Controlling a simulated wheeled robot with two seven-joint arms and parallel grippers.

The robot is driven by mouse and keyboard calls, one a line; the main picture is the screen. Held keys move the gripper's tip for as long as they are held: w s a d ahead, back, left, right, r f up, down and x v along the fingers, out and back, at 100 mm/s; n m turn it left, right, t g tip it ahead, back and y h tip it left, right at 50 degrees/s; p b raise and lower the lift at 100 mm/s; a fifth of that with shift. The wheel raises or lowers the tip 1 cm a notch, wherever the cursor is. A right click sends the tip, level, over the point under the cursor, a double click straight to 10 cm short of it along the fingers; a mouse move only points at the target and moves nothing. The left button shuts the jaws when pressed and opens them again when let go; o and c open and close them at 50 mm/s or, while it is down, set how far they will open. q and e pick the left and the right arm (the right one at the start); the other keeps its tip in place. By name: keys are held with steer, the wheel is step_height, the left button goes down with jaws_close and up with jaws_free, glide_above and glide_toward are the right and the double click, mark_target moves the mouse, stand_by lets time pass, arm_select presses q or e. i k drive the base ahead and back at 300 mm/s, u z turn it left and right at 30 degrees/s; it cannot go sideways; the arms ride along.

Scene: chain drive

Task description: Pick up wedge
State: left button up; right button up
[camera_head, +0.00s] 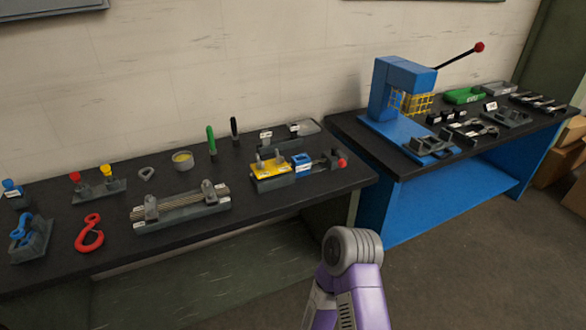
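I cannot pick out the wedge for certain; the parts on the benches are small. The left black bench (95,257) carries a grey fixture with rods (180,207), a yellow and blue fixture with a red knob (272,171), a red hook (89,233) and a grey block with a blue part (30,239). A purple and grey arm link of mine shows at the bottom centre, in front of the benches. Neither gripper is in view, so what they hold does not show.
A blue press (402,86) with a yellow guard and a red-knobbed lever stands on the right bench (345,122), among several small fixtures and a green tray (463,96). Cardboard boxes (566,152) stand at the far right. The floor (440,265) before the right bench is clear.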

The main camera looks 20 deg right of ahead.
mark_target(265, 136)
steer(key=z, duration=0.4)
steer(key=k, duration=0.45)
steer(key=z, duration=1.1)
steer(key=i, duration=1.05)
steer(key=u, duration=1)
